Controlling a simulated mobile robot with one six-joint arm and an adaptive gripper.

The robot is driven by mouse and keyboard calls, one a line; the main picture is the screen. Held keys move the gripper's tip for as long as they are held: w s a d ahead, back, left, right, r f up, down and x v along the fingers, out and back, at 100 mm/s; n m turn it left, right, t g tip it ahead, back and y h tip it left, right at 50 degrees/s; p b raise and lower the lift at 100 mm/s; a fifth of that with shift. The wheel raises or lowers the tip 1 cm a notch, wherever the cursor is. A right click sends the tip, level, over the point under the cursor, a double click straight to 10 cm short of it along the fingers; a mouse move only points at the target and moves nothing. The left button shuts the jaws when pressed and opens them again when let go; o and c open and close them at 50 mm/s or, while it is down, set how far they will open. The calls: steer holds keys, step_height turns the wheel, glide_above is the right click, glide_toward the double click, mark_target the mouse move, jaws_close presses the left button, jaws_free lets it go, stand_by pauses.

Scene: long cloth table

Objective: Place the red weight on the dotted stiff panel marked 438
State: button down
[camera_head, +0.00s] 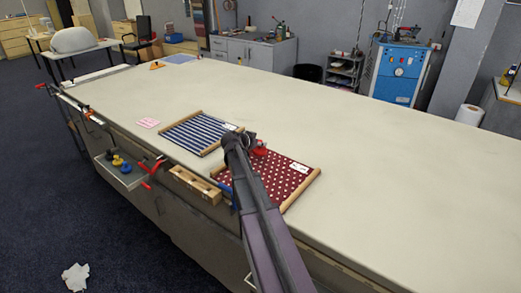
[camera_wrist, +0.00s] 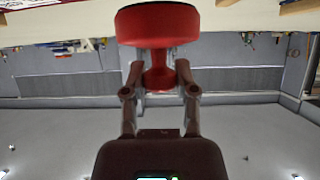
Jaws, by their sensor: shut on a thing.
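The red weight (camera_wrist: 157,26) has a wide round head and a narrower neck. My gripper (camera_wrist: 157,76) is shut on its neck in the wrist view. In the head view the weight (camera_head: 260,151) shows as a small red spot beside my gripper (camera_head: 253,145), at the far left part of the dotted panel. The dotted panel (camera_head: 265,182) is dark red with white dots, wooden side bars and a white tag (camera_head: 299,167) too small to read. My arm covers its left part. I cannot tell whether the weight touches the panel.
A blue striped panel (camera_head: 196,133) with wooden bars lies just left of the dotted one. A pink card (camera_head: 148,123) lies farther left. A wooden block (camera_head: 195,184) and red clamps (camera_head: 152,171) are along the front edge. The table (camera_head: 380,180) is clear to the right.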

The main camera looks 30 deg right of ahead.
mark_target(258, 148)
steer(key=shift+w+d, duration=0.2)
steer(key=shift+d, duration=0.2)
steer(key=shift+d+f+b, duration=0.1)
steer(key=shift+f+b, duration=1.7)
steer(key=shift+f, duration=0.05)
steer(key=shift+c, duration=2)
jaws_free()
